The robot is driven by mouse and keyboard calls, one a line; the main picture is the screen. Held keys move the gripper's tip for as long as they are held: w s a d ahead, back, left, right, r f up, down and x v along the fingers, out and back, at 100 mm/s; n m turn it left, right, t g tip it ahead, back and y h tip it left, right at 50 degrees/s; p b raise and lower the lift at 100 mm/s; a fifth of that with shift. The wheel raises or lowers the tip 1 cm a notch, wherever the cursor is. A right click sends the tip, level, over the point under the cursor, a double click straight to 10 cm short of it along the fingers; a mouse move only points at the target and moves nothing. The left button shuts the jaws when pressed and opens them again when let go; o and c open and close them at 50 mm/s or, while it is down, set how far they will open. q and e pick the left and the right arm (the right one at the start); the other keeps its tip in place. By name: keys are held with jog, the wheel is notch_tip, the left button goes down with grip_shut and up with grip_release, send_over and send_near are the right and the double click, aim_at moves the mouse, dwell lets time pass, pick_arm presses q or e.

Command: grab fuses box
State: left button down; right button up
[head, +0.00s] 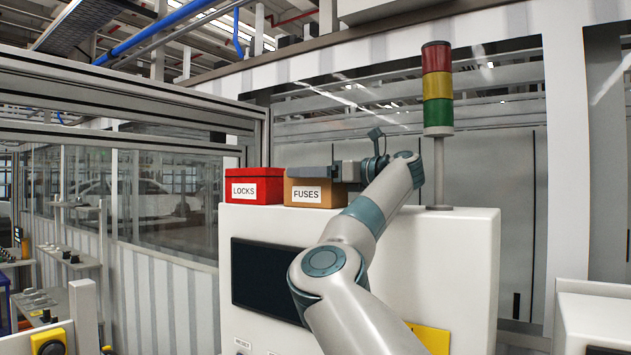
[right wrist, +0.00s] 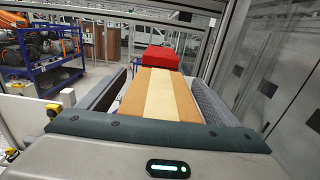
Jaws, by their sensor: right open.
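The fuses box (head: 327,194) is a brown cardboard box with a white FUSES label, standing on top of the white cabinet. In the right wrist view the fuses box (right wrist: 127,103) has a pale tape strip along its top. My right gripper (head: 318,173) is at the box's top, reaching in from the right. In the right wrist view its open fingers (right wrist: 158,88) lie on either side of the box, with gaps visible. Part of the box is hidden behind the gripper in the head view. My left gripper is not in view.
A red LOCKS box (head: 254,186) stands directly left of the fuses box and also shows beyond it in the right wrist view (right wrist: 161,57). A red, yellow and green signal tower (head: 437,90) rises from the white cabinet (head: 462,250) right of my arm.

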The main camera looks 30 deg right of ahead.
jog(key=shift+p+x, duration=0.3)
jog(key=shift+x, duration=0.55)
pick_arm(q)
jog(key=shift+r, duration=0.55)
pick_arm(e)
jog(key=c, duration=1.4)
jog(key=shift+o, duration=0.2)
